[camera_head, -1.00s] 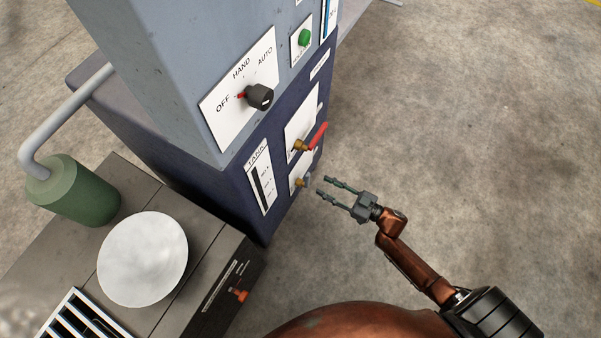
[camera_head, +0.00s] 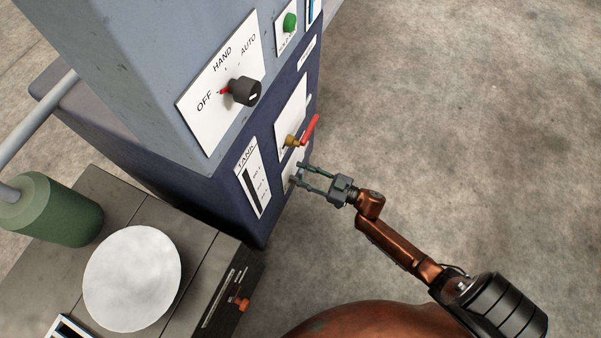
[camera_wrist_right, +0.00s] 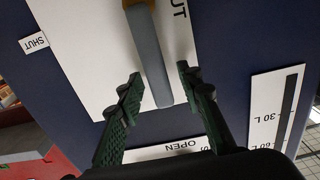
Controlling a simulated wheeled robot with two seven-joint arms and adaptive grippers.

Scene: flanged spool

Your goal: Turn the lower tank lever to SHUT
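The lower tank lever (camera_wrist_right: 152,60) is a grey handle on a brass hub, in front of a white plate (camera_wrist_right: 85,50). In the right wrist view it runs from the top edge down toward a label reading OPEN (camera_wrist_right: 180,148). A SHUT label (camera_wrist_right: 34,42) is at the left. My right gripper (camera_wrist_right: 160,82) is open, with the lever's free end between its fingers and small gaps beside it. In the head view the right gripper (camera_head: 297,172) is at the lower part of the navy cabinet and mostly hides this lever. My left gripper is out of view.
Above is a red lever (camera_head: 310,129) on a brass hub (camera_head: 291,141). A tank gauge (camera_head: 253,178) is beside the levers, and a black selector knob (camera_head: 244,91) points near OFF. A grey bench (camera_head: 205,255) stands at lower left. The floor at right is clear.

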